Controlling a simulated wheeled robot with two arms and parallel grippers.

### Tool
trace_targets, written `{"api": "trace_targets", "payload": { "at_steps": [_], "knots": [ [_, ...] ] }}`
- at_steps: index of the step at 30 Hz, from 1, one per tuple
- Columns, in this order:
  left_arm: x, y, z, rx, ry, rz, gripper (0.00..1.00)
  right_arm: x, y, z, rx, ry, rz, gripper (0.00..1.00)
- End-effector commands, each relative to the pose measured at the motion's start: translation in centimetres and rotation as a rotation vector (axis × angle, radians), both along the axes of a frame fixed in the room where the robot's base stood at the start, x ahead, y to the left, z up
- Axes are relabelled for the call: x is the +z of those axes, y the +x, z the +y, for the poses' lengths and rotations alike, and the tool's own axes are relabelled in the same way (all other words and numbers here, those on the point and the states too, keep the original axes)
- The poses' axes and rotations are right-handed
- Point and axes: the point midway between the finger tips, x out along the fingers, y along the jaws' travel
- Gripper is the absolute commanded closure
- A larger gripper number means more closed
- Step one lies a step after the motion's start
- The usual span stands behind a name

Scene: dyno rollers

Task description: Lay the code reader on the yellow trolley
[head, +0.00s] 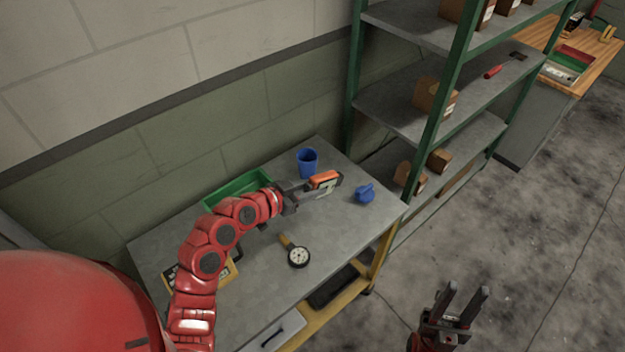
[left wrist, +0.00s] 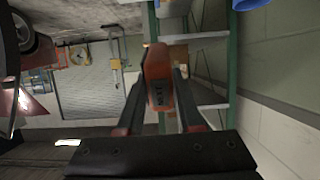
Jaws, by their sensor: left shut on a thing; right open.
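The code reader, an orange and dark block, (head: 325,179) is held by my left gripper (head: 318,190) in the head view. It also shows between the two fingers in the left wrist view (left wrist: 158,72). The gripper is shut on it, over the back right part of a grey-topped trolley with a yellow frame (head: 335,235). Whether the reader touches the top cannot be told. My right gripper (head: 463,302) is open and empty, over the floor right of the trolley.
On the trolley are a green bin (head: 240,186), a blue cup (head: 307,162), a small blue object (head: 365,193), a round gauge (head: 298,257) and a yellow-and-black item (head: 230,274) partly behind my arm. A green-framed shelf (head: 440,115) stands close behind right. The trolley's front right top is clear.

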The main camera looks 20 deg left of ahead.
Motion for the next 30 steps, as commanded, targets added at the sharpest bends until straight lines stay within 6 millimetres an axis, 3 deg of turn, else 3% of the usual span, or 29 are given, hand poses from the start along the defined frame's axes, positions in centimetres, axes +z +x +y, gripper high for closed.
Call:
{"api": "trace_targets", "payload": {
  "at_steps": [1,15,30],
  "knots": [
    [-1.1,0.0,0.0,0.0,-0.001,0.002,1.0,-0.7,0.0,0.0,0.0,0.0,0.0,0.58],
    [-7.3,0.0,0.0,0.0,-0.003,0.002,1.0,-3.6,0.0,0.0,0.0,0.0,0.0,0.58],
    [-13.3,0.1,0.1,0.003,-0.002,-0.003,1.0,-10.6,0.0,0.0,0.0,0.0,0.0,0.58]
  ]
}}
